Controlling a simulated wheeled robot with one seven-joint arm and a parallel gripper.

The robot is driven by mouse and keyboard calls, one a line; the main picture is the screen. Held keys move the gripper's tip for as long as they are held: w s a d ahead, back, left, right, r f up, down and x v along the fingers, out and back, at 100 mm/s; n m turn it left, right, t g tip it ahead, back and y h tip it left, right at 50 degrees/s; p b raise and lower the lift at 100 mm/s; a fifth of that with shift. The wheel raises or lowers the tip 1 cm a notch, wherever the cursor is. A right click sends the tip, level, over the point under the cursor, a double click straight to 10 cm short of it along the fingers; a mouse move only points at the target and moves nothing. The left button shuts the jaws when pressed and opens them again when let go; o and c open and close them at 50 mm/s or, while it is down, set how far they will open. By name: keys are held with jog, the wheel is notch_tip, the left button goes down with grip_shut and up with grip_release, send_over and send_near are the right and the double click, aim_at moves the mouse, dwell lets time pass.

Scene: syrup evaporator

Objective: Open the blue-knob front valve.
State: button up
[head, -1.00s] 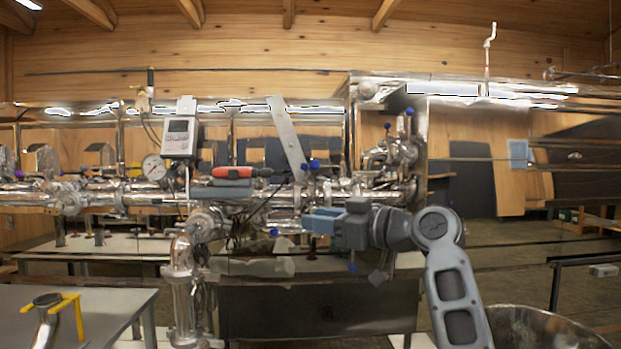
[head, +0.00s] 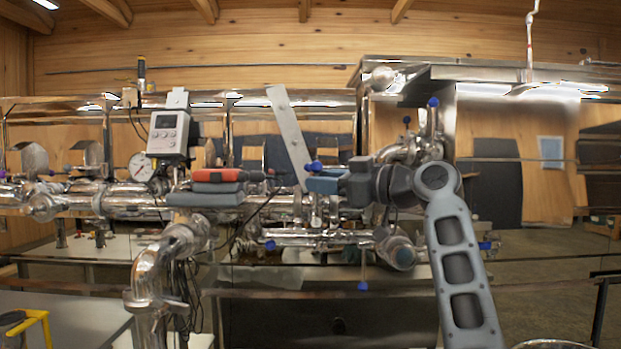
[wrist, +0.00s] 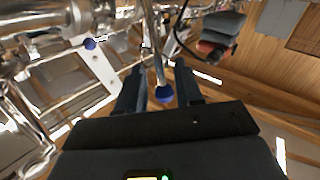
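A blue knob (head: 314,166) on a valve handle shows beside my gripper (head: 310,183) in the head view, at the middle of the steel piping. In the wrist view a blue knob (wrist: 164,94) at the end of a metal rod sits between the two fingers of my gripper (wrist: 160,72). The fingers are spread apart, with gaps on both sides of the knob, and contact cannot be seen. Other blue knobs show on the lower pipe (head: 271,245), on a hanging handle (head: 363,286) and at the upper right (head: 433,102).
A digital controller (head: 168,133) and a pressure gauge (head: 141,167) stand farther left. A slanted metal strip (head: 288,135) rises behind. Steel pipes run close below my gripper.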

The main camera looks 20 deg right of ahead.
jog(key=shift+x, duration=1.9)
jog(key=shift+c, duration=0.4)
grip_shut()
